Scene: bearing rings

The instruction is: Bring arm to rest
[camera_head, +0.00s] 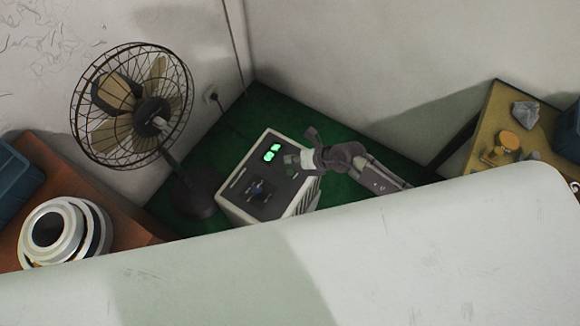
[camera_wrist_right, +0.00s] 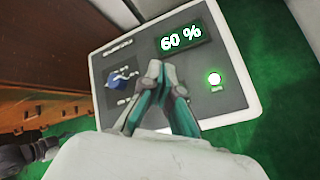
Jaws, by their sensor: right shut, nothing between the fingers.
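My right gripper (camera_head: 298,160) is over the top panel of a light grey machine (camera_head: 240,208) in the head view. In the right wrist view, its fingers (camera_wrist_right: 156,72) come together and are shut with nothing between them. They are in front of the panel, below the display (camera_wrist_right: 181,38), which reads 60 %. A green lit button (camera_wrist_right: 214,78) is right of the fingertips and a blue knob (camera_wrist_right: 122,80) is to their left. I cannot tell whether the fingertips touch the panel. My left gripper is in neither view.
A caged fan (camera_head: 133,105) stands left of the machine. Stacked white rings (camera_head: 70,228) lie on a brown table (camera_head: 125,228) at the left, beside a blue bin (camera_head: 15,180). A yellow table (camera_head: 490,125) at the right bears an orange disc-topped part (camera_head: 508,140) and a grey lump (camera_head: 526,112).

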